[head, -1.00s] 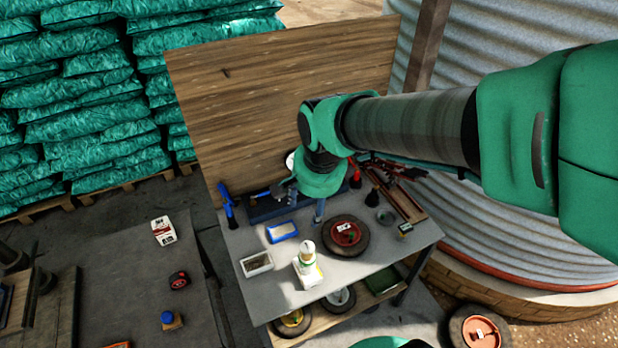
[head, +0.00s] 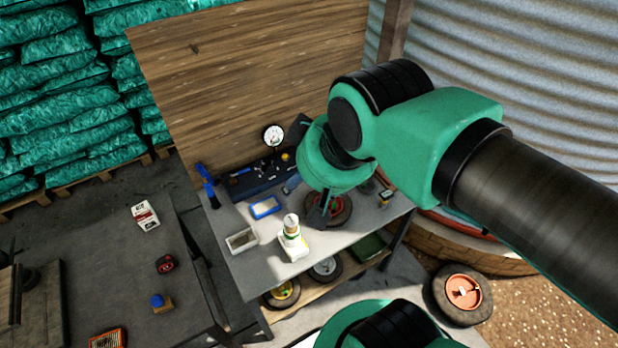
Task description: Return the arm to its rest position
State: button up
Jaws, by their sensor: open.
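My arm, green and black, reaches in from the right edge of the head view and bends down over the workbench (head: 232,271). My gripper (head: 308,203) hangs below the green wrist, pointing down at the bench top. Its fingers are apart and I see nothing held between them. It is above the bench, just left of a dark wheel with a red hub (head: 342,208), which the wrist and a finger partly cover. The exact height of the fingertips above the bench is hard to tell.
A white bottle (head: 291,240), blue-rimmed tray (head: 265,207), pale tray (head: 241,240) and dark toolbox (head: 255,178) with a gauge (head: 273,136) stand near the gripper. A wooden board (head: 250,80) rises behind. A corrugated tank (head: 480,70) is at right.

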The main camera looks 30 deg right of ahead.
notch_tip(320, 180, down, 6)
jog(key=b, duration=0.6)
